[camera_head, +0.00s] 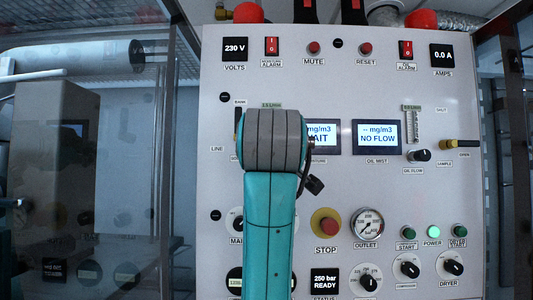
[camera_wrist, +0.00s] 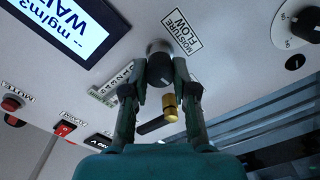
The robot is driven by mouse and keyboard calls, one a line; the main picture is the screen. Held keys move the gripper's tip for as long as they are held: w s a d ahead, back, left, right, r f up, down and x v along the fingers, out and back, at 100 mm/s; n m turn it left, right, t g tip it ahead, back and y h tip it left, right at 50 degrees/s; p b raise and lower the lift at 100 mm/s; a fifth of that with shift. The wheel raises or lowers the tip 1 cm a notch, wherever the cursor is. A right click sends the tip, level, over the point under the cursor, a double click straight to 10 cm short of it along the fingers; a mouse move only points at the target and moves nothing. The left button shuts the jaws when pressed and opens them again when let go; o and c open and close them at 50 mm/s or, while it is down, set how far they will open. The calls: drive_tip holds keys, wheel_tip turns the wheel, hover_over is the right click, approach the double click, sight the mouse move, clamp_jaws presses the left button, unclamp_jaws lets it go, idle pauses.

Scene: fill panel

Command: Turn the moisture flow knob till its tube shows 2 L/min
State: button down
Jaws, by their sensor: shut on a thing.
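The moisture flow knob (camera_wrist: 160,70), dark with a pale pointer line, shows in the wrist view beside its MOISTURE FLOW label (camera_wrist: 181,29). My gripper (camera_wrist: 161,76) is shut on it, one finger on each side. The moisture flow tube's scale (camera_wrist: 108,90) shows only partly, left of the fingers; its reading cannot be made out. In the head view my teal arm covers the knob and most of that tube. The moisture display (camera_head: 323,136) is partly covered and shows "WAIT".
A brass fitting (camera_wrist: 171,108) sits close to the fingers in the wrist view. In the head view, the oil flow knob (camera_head: 419,155) and its tube (camera_head: 411,125) are to the right. The red STOP button (camera_head: 327,226) is below, right of my arm.

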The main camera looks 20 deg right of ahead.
idle(0.4)
drive_tip(key=c, duration=0.9)
unclamp_jaws()
drive_tip(key=v, duration=1.2)
drive_tip(key=shift+a+r, duration=0.1)
drive_tip(key=shift+a, duration=0.05)
